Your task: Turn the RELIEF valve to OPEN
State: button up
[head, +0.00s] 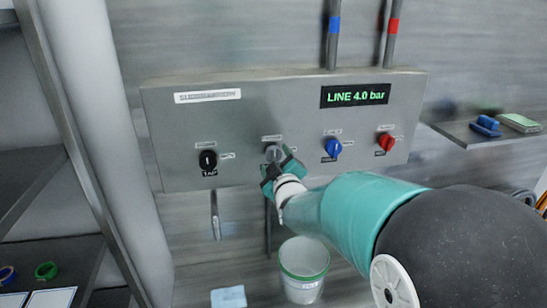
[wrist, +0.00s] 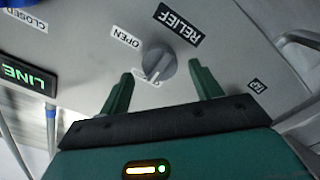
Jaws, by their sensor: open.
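The RELIEF valve is a grey round knob (wrist: 158,62) on the grey panel. Its RELIEF label (wrist: 178,24) and OPEN label (wrist: 126,37) show in the wrist view. The knob's white pointer mark points down in that view, away from the OPEN label, toward a small label partly hidden by the knob. My gripper (wrist: 161,72) is open, with one green finger on each side of the knob; I cannot tell whether they touch it. In the head view my gripper (head: 278,168) is at the grey knob (head: 273,153) and partly covers it.
The panel (head: 240,120) also carries a black TAP knob (head: 207,160) left, a blue knob (head: 332,148) and a red knob (head: 385,142) right. A display (head: 355,96) reads LINE 4.0 bar. A white bucket (head: 304,270) stands below; a shelf (head: 490,136) is right.

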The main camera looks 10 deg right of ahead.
aim_at(273, 154)
jog(key=shift+w, duration=1.35)
jog(key=c, duration=1)
